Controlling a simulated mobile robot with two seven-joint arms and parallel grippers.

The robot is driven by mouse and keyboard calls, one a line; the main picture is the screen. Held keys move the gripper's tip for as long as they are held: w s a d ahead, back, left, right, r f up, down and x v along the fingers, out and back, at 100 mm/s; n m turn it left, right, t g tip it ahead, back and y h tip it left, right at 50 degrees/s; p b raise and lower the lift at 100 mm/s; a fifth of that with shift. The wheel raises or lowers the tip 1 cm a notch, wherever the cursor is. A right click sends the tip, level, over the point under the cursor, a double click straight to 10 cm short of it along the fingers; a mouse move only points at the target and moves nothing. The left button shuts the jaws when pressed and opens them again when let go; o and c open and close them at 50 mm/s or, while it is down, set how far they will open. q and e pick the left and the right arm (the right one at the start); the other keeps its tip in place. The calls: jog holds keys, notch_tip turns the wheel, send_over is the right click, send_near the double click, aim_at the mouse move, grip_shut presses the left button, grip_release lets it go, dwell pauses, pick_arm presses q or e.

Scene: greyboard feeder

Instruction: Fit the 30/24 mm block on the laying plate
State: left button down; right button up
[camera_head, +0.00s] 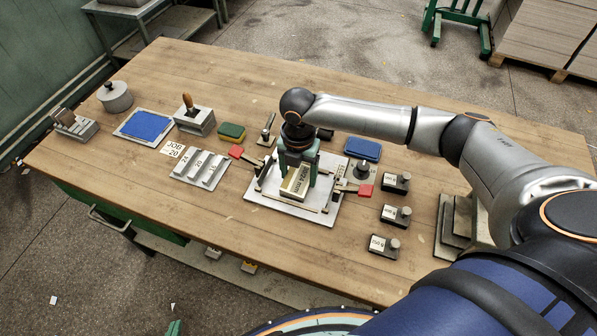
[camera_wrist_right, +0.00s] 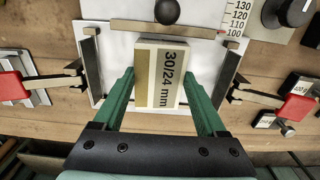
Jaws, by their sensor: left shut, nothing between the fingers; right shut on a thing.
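The 30/24 mm block (camera_head: 296,184), cream with a tan band and a printed label, is over the white laying plate (camera_head: 262,201). My right gripper (camera_head: 298,168) comes from above with its green fingers shut on the block's two sides. At the bottom edge, only a green tip of my left gripper (camera_head: 173,328) shows, shut and empty, away from the plate.
Red-handled clamps (camera_head: 236,152) (camera_head: 365,190) flank the plate. Several small weights (camera_head: 396,215) stand to the right. A blue pad (camera_head: 362,149) lies behind. The table's front left is clear.

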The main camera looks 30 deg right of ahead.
aim_at(298, 177)
jog(key=o, duration=1.4)
jog(key=shift+r, duration=0.15)
notch_tip(298, 177, up, 12)
jog(key=shift+r, duration=0.15)
